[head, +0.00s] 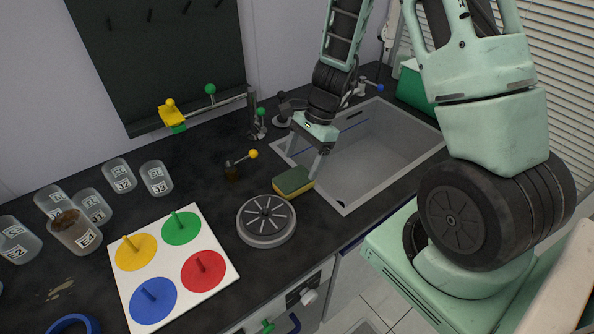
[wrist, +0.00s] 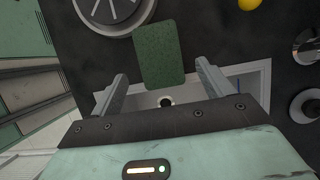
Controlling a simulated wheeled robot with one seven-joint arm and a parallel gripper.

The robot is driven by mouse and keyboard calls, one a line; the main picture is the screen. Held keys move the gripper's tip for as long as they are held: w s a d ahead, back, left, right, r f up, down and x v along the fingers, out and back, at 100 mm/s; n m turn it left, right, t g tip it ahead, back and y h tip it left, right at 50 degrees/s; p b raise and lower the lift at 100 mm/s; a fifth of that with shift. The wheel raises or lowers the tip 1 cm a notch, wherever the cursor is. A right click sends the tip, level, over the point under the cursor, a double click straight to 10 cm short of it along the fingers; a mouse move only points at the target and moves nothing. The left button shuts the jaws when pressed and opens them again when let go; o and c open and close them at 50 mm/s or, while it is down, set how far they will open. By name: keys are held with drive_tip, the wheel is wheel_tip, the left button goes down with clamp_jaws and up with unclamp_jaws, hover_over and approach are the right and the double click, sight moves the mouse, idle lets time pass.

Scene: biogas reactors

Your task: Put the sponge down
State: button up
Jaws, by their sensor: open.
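The sponge (head: 293,182), green on top with a yellow underside, lies on the dark counter between the round grey disc and the sink. In the wrist view its green face (wrist: 160,54) shows ahead of and partly between the two fingers. My gripper (head: 307,165) is right at the sponge on its sink side, fingers pointing down. In the wrist view my gripper (wrist: 162,84) has its fingers spread wide, with a gap to the sponge on each side. The contact of the sponge's underside with the counter is hard to see.
The sink (head: 385,150) is just right of the sponge. The grey round disc (head: 266,220) is close on the left. A white board (head: 172,262) with coloured discs and several labelled cups stand further left. A yellow-knobbed valve (head: 240,160) is behind. Bare counter shows behind the disc.

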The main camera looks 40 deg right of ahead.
drive_tip(key=v, duration=0.6)
drive_tip(key=s+a+r+n+g, duration=0.1)
drive_tip(key=s+a+r+n, duration=0.1)
drive_tip(key=a+r+n, duration=0.3)
drive_tip(key=s+a+n, duration=0.2)
drive_tip(key=a+n, duration=0.1)
drive_tip(key=a, duration=0.4)
drive_tip(key=s+a+r+n+h, duration=0.2)
drive_tip(key=s+a+n, duration=0.3)
drive_tip(key=s+n, duration=0.3)
drive_tip(key=s+a+r+n+t+h, duration=0.1)
drive_tip(key=s+a+r+n+h, duration=0.1)
drive_tip(key=s+a+n, duration=0.4)
drive_tip(key=s+r+n, duration=0.1)
drive_tip(key=s+n, duration=0.1)
drive_tip(key=n, duration=0.1)
drive_tip(key=shift+r+n, duration=0.4)
drive_tip(key=shift+o, duration=0.6)
drive_tip(key=shift+w+a, duration=0.1)
